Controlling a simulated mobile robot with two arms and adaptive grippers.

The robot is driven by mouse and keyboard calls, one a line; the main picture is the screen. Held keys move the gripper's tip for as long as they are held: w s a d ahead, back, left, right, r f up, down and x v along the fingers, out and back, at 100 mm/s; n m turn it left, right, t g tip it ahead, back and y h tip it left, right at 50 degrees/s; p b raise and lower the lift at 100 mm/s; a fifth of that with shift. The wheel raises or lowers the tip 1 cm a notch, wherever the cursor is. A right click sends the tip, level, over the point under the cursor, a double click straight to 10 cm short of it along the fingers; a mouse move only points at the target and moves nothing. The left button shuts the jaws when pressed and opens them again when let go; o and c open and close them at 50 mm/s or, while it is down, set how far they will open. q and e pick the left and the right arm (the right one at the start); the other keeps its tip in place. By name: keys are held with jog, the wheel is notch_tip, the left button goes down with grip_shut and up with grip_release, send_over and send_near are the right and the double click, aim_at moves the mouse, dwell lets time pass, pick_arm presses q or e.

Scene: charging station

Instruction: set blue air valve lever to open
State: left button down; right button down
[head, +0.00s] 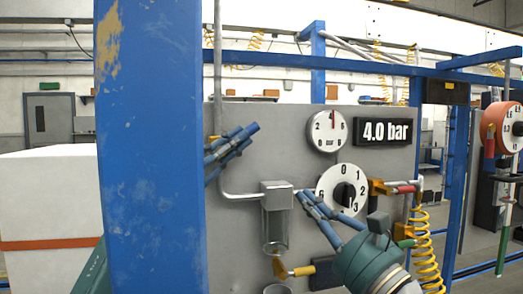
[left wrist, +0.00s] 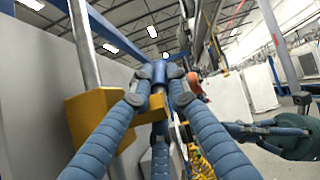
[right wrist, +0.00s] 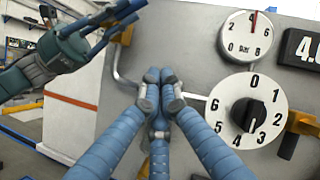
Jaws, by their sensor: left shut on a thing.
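The blue air valve lever (left wrist: 159,72) shows between the fingertips of my left gripper (left wrist: 157,90), which is shut on it. The yellow valve body (left wrist: 90,115) sits on a metal pipe just left of the fingers. In the head view my left gripper (head: 232,150) is at the panel's left edge, its arm hidden behind a blue post. The lever blends there with the blue fingers, so its exact angle is unclear. My right gripper (right wrist: 160,85) has its fingertips together and looks empty, in front of the panel left of the numbered knob (right wrist: 249,113).
The grey panel (head: 270,125) carries a round gauge (head: 327,131), a "4.0 bar" display (head: 386,131) and a clear filter bowl (head: 275,235). Yellow-handled valves (head: 380,187) and a coiled yellow hose (head: 428,250) are at right. The thick blue post (head: 150,150) stands in front at left.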

pick_arm(q)
jog(key=shift+a, duration=0.1)
pick_arm(e)
jog(key=w+a+r+y, duration=0.1)
jog(key=w+a+r, duration=0.4)
jog(key=a+r, duration=0.4)
jog(key=shift+w+r+n, duration=0.3)
jog(key=shift+w+r, duration=0.05)
jog(key=shift+w, duration=0.05)
